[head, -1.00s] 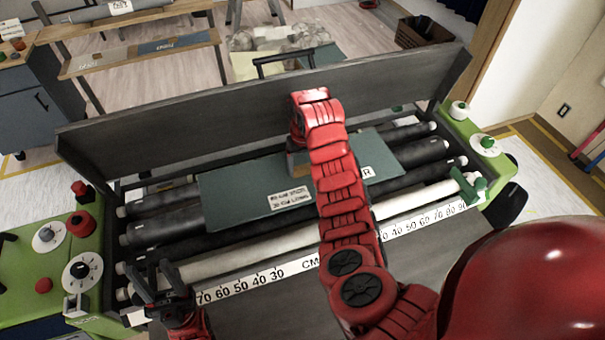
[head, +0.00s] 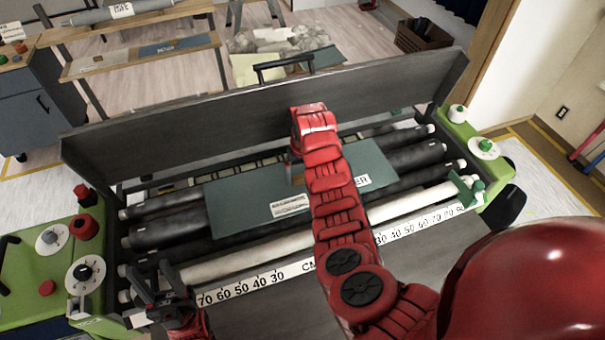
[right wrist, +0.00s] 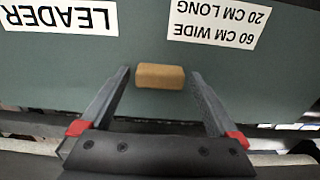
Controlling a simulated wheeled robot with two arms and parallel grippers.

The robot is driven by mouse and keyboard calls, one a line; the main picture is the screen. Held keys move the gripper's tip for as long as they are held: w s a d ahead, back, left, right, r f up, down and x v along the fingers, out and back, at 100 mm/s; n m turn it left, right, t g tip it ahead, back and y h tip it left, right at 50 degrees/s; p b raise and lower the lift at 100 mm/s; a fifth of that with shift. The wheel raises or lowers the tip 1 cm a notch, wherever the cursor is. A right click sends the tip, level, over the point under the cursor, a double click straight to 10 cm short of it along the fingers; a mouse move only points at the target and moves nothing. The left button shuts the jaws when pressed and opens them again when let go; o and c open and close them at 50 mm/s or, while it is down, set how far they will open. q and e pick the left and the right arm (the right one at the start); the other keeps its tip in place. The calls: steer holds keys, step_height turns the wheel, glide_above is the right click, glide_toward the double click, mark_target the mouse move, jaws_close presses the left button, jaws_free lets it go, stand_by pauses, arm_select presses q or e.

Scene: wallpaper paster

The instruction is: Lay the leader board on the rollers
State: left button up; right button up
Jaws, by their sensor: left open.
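The leader board (head: 240,203) is a flat dark green panel with white labels, lying across the dark rollers (head: 415,155) in the head view. In the right wrist view the board (right wrist: 160,45) fills the upper part, with a small wooden block (right wrist: 160,76) on its face. My right gripper (right wrist: 160,74) is open, its fingertips on either side of the block with gaps visible. In the head view my right arm hides that gripper and the board's middle. My left gripper (head: 165,288) is open and empty at the machine's front left.
A long grey panel (head: 220,130) stands behind the rollers. A white roller (head: 410,203) and a numbered ruler strip (head: 245,287) run along the front. Green end housings with knobs (head: 85,272) flank the machine. A table (head: 140,55) stands behind.

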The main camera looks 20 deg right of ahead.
mark_target(303, 178)
steer(key=shift+r, duration=0.1)
steer(key=shift+r, duration=0.55)
step_height(303, 178, up, 11)
steer(key=shift+s, duration=0.3)
steer(key=shift+s+f, duration=0.1)
